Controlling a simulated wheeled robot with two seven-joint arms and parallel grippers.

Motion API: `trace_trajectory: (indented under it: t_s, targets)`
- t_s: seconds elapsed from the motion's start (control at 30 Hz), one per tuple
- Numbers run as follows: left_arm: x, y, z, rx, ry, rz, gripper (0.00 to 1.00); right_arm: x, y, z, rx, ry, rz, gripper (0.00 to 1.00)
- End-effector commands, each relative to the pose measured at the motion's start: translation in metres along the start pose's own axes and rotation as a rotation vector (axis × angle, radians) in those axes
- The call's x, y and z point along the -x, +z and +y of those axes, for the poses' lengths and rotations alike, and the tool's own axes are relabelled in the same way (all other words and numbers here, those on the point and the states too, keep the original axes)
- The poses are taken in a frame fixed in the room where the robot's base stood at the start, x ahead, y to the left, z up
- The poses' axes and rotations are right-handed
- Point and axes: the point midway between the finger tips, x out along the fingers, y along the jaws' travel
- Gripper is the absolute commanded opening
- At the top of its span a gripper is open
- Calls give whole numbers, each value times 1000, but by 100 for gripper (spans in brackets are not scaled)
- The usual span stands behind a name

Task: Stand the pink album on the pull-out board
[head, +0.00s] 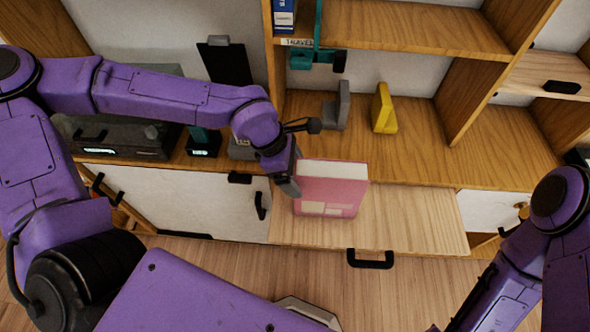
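The pink album (328,196) stands upright at the back left of the pull-out board (415,222), its pink face with pale label patches towards me and its white page edges on top. Its bottom edge appears to be on the board; I cannot tell whether it bears its full weight there. My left gripper (289,187) is at the album's left edge, touching or very close to it. Its fingers are partly hidden, so its grip is unclear. My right arm comes in at the lower right; its gripper is not in view.
Behind the board, a grey bookend (343,106) and a yellow bookend (384,108) stand on the shelf. A black device (117,137) is on the left. The board's right half is clear; a black handle (370,260) is on its front edge.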

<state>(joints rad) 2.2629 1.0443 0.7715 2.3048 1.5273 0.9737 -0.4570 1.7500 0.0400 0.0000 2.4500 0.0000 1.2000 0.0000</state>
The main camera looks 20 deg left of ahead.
Motion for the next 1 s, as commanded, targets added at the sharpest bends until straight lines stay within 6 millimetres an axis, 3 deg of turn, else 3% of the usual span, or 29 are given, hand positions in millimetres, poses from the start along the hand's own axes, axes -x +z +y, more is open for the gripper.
trace_trajectory:
  t_s: [0.27, 0.37, 0.7, 0.83, 1.0]
  targets:
    - [4, 0, 0, 0, 2, -1, 83, 0, 0, 0, 0, 0, 0, 43]
    - [19, 1, 1, 1, 6, -3, 83, 2, -1, 0, 0, 0, 0, 43]
    - [100, 1, 1, 1, 5, -4, 83, 3, -1, 0, 0, 0, 0, 43]
    - [116, 1, 0, -1, 3, -2, 83, 2, -1, 0, 0, 0, 0, 43]
    - [121, 0, 0, -1, 0, -1, 83, 2, -1, 0, 0, 0, 0, 43]
